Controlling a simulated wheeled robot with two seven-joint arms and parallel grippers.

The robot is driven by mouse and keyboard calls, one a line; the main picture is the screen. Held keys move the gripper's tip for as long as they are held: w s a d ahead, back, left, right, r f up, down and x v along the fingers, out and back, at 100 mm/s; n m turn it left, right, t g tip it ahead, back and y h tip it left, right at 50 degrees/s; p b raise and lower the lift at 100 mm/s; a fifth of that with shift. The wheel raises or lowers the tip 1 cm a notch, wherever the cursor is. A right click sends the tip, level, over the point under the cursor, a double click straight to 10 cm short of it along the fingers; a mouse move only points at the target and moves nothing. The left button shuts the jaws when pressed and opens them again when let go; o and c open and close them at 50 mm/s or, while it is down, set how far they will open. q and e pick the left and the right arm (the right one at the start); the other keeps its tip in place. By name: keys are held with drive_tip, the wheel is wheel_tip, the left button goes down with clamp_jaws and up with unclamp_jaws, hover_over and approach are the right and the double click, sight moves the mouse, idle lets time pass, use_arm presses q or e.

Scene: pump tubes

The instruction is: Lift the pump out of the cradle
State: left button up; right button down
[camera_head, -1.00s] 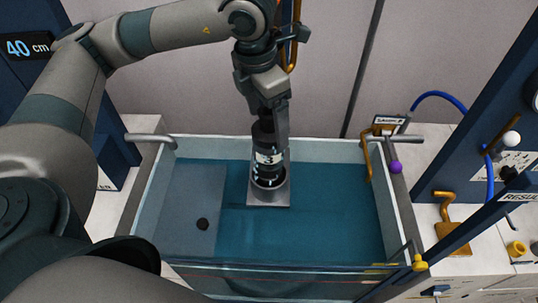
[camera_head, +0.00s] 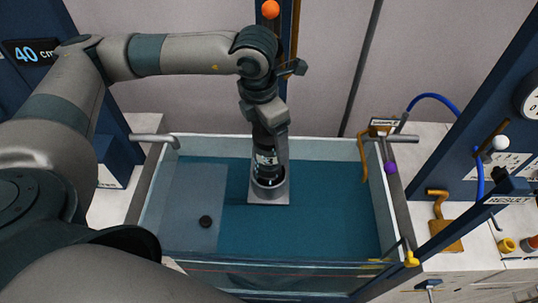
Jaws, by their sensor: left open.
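The pump (camera_head: 265,165) is a black cylinder with white markings, standing upright in the cradle. The cradle (camera_head: 268,191) is a grey ring on a square plate inside the water tank (camera_head: 310,225). My left gripper (camera_head: 272,135) comes down from above, at the pump's upper part, with a grey finger along its right side. The gripper is open, and its other finger is hidden. I cannot tell whether the fingers touch the pump. My right gripper does not show.
The tank has raised walls, with grey pipe handles (camera_head: 155,137) at the left. A purple knob (camera_head: 391,168) and orange pipe are at its right rim. A dark round spot (camera_head: 206,221) lies on a pale panel inside.

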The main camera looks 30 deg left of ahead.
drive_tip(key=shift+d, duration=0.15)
use_arm(q)
drive_tip(key=c, duration=2)
drive_tip(key=shift+w+r, duration=0.1)
drive_tip(key=shift+r, duration=0.05)
clamp_jaws()
drive_tip(key=shift+w, duration=0.1)
drive_tip(key=shift+r, duration=0.1)
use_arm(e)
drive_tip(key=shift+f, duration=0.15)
